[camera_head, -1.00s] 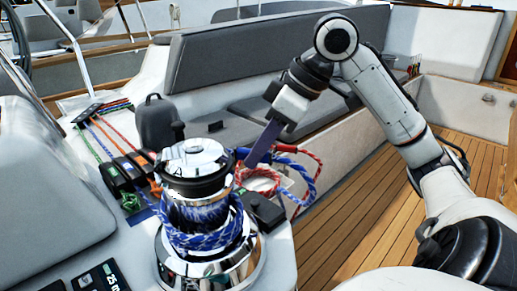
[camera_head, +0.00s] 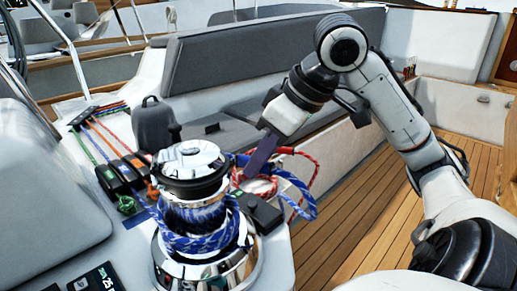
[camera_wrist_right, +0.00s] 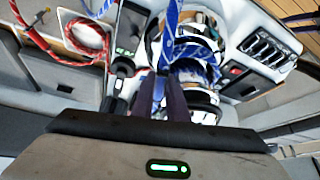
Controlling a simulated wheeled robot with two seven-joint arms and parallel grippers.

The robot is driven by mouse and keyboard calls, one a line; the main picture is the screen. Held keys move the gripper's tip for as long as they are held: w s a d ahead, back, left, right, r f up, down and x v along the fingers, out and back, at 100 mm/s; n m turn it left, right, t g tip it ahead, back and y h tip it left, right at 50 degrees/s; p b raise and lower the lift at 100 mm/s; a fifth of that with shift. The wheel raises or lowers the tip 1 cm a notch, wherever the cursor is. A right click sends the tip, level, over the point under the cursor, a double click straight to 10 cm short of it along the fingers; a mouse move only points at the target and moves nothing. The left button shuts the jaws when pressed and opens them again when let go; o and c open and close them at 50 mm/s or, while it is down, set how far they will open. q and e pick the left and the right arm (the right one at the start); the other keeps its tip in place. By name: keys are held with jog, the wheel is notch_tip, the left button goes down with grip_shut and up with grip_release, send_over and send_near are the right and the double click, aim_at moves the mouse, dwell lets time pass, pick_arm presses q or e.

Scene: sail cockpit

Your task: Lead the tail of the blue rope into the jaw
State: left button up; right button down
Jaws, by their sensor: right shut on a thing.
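The chrome winch (camera_head: 192,157) stands on the white coaming in the head view, with a dark ring, where its jaw seems to be, below the shiny top. The blue rope (camera_head: 205,243) is wrapped around its drum. My right gripper (camera_head: 251,171) is shut on the blue rope just right of the winch top. The rope's tail hangs in a loop to the right of the fingers. In the right wrist view, the blue rope (camera_wrist_right: 172,18) runs to the dark fingers (camera_wrist_right: 163,80), in front of the winch (camera_wrist_right: 198,72). Whether rope lies in the jaw cannot be told. My left gripper is out of view.
A red rope (camera_head: 311,165) lies coiled beside the winch, close to the blue tail. A dark clutch block (camera_head: 262,213) sits right of the drum. Other clutches with green and orange lines (camera_head: 108,137) are at left. Grey seats stand behind; the teak floor (camera_head: 350,225) is clear.

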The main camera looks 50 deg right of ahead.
jog(key=s+a+m+h+p, duration=0.1)
jog(key=s+m+p, duration=0.1)
jog(key=shift+a+f+m, duration=0.1)
jog(key=shift+a+m, duration=0.2)
jog(key=shift+a, duration=0.1)
jog(key=shift+h, duration=0.3)
jog(key=a+m, duration=0.1)
jog(key=s+a+m+h+b, duration=0.1)
jog(key=shift+s+a+m+b, duration=0.1)
jog(key=shift+a+m+b, duration=0.1)
jog(key=shift+m+b, duration=0.1)
